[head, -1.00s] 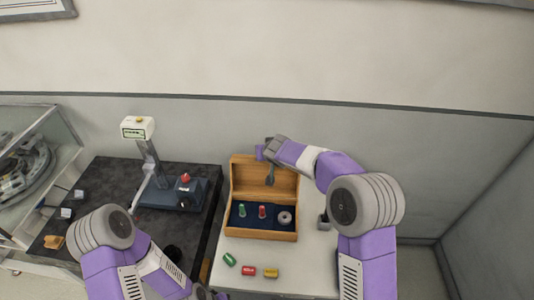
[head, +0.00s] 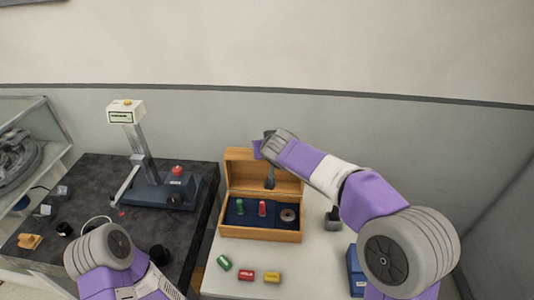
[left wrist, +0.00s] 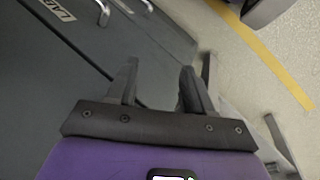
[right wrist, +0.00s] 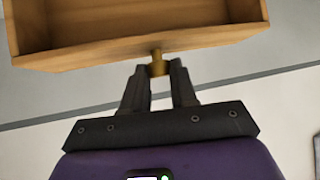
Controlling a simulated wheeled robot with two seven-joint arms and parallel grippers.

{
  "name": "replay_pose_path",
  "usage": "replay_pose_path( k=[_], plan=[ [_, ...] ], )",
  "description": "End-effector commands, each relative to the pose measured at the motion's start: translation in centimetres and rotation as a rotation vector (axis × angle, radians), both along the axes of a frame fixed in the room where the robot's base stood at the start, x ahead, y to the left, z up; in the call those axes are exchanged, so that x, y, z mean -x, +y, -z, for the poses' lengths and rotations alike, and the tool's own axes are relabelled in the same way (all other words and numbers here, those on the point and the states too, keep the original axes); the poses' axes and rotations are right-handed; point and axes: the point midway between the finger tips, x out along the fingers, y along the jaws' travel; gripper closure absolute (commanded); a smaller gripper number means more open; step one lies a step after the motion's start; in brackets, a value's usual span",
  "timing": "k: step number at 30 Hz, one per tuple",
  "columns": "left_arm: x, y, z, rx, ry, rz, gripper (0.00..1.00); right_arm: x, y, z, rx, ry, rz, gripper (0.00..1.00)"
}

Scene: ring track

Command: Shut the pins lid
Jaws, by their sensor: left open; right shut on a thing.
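The wooden pins box (head: 260,234) stands on the white table with its lid (head: 240,168) raised at the back. In its dark lining are a green pin (head: 239,207), a red pin (head: 262,208) and a grey ring (head: 288,215). My right gripper (head: 269,184) is at the lid. In the right wrist view, my right gripper (right wrist: 158,78) is shut on a small brass knob (right wrist: 157,58) on the lid's wooden edge (right wrist: 130,50). My left gripper (left wrist: 155,75) is open and empty, low beside a dark cabinet; its fingers are out of the head view.
Green (head: 224,262), red (head: 246,275) and yellow (head: 272,277) pieces lie in front of the box. A blue-based stand (head: 165,190) is on the dark table at left. A blue box (head: 355,270) and a grey object (head: 333,220) are at right.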

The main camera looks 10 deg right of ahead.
Motion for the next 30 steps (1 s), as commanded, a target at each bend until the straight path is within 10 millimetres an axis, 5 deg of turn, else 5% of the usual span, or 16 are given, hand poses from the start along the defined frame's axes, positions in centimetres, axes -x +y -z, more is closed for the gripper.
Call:
replay_pose_path(
  k=[15,30],
  plan=[
    [0.0,0.0,6.2,0.000,0.000,0.000,0.49,4.5,1.1,1.1,-0.001,0.015,0.001,1.00],
    [0.0,0.0,7.5,0.000,0.000,0.000,0.49,5.9,1.4,1.2,0.002,0.021,0.003,1.00]
  ],
)
